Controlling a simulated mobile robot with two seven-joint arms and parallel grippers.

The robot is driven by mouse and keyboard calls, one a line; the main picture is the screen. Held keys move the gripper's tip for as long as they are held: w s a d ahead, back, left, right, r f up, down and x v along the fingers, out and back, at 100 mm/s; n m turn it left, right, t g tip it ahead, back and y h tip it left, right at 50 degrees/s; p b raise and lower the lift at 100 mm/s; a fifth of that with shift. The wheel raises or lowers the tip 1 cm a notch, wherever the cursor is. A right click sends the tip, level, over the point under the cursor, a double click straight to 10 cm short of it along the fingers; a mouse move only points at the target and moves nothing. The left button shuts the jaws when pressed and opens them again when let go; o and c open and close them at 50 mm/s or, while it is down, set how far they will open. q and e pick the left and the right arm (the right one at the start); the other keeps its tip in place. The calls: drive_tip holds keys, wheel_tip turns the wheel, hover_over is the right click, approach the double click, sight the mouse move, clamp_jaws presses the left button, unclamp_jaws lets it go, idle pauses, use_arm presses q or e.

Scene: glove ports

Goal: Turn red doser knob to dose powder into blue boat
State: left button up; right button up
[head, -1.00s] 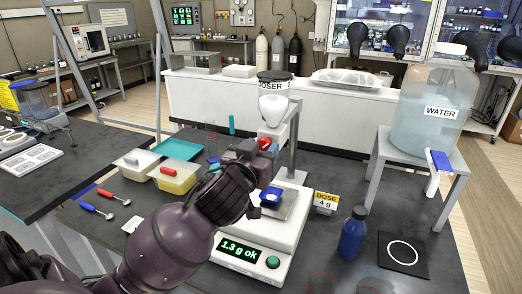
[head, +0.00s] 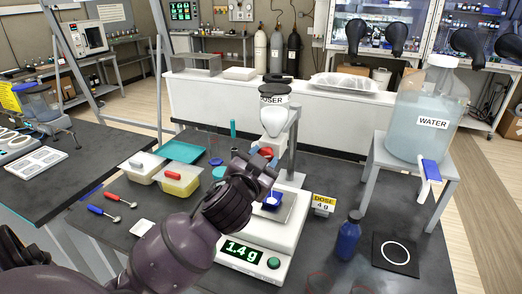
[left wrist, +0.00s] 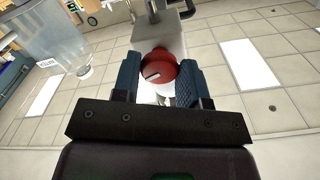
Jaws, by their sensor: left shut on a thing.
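The doser (head: 275,117), a white funnel with a dark lid, stands on a grey post above the scale. Its red knob (head: 266,152) shows partly behind my left gripper (head: 262,165). In the left wrist view the red knob (left wrist: 158,68), with a white mark on its face, sits between the two blue fingers of my left gripper (left wrist: 160,82), which is shut on it. The blue boat (head: 271,201) rests on the scale's pan below the doser. The scale (head: 290,232) reads 1.4 g in green. My right gripper is not in view.
A sign (head: 323,204) reads "DOSE 4 g". A blue bottle (head: 349,235) and a dark mat with a white ring (head: 395,252) lie to the right. A water jug (head: 424,110) stands on a raised stand. Tubs (head: 180,181) and spoons (head: 104,212) are at left.

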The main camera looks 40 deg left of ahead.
use_arm(q)
drive_tip(key=shift+r+m+p, duration=0.1)
drive_tip(key=shift+m+p, duration=1.95)
drive_tip(key=shift+m, duration=3.95)
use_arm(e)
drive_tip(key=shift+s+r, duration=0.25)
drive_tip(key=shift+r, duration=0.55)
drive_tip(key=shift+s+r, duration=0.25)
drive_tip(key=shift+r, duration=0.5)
use_arm(q)
drive_tip(key=o, duration=0.9)
drive_tip(key=v, duration=1)
drive_tip(key=shift+s+b, duration=0.35)
drive_tip(key=shift+s, duration=0.05)
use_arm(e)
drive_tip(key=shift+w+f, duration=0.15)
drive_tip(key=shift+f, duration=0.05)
